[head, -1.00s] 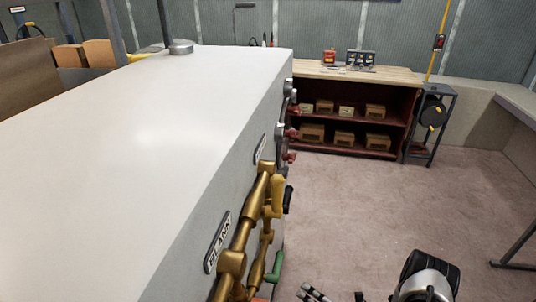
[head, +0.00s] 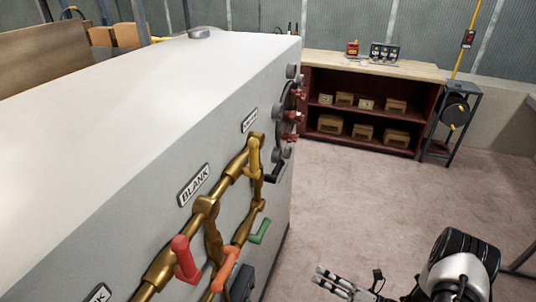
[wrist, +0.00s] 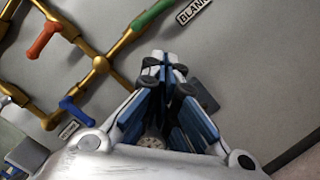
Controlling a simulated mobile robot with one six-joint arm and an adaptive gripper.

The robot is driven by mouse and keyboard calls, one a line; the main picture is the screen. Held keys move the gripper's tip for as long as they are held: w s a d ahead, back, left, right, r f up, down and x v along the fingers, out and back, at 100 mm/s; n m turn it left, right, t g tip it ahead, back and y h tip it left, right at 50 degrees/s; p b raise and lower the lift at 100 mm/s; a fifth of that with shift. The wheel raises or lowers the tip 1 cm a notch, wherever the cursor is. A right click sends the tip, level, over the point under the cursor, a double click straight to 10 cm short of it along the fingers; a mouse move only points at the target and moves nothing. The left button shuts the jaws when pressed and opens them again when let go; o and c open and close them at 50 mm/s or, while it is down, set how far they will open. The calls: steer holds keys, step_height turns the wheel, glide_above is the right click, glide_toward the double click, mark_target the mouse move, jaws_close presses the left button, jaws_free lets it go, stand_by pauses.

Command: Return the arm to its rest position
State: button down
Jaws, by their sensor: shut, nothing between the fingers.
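My gripper (head: 328,276) shows at the bottom of the head view, right of the white cabinet and apart from its piped face. In the wrist view my gripper (wrist: 165,72) is shut, with its fingertips together and nothing between them. My arm (head: 455,270) rises at the lower right of the head view.
The large white cabinet (head: 130,100) fills the left, with brass pipes (head: 205,207) and red, yellow, green and orange handles standing out from its side. A workbench (head: 360,65) with shelved boxes and a dark stand (head: 455,120) are at the back. The carpeted floor (head: 370,200) between is clear.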

steer(key=s+a+r+n+g+h, duration=0.2)
steer(key=s+a+r+n+g, duration=0.3)
steer(key=r+n, duration=0.45)
steer(key=s+a+r+n+g+h, duration=0.2)
steer(key=r+n+g+h, duration=0.1)
steer(key=r+n+g, duration=0.6)
steer(key=s+d+r+n+t+h, duration=0.2)
steer(key=s+r+n+t+h, duration=0.2)
steer(key=s+r+n+h, duration=0.1)
steer(key=s+d+r+n+t+h, duration=0.3)
steer(key=s+r+n+t+h, duration=0.2)
steer(key=s+r+n, duration=0.3)
steer(key=s+n+h, duration=0.1)
steer(key=n, duration=0.2)
steer(key=shift+r+n+h, duration=0.25)
steer(key=shift+n+h, duration=0.05)
steer(key=shift+n, duration=0.05)
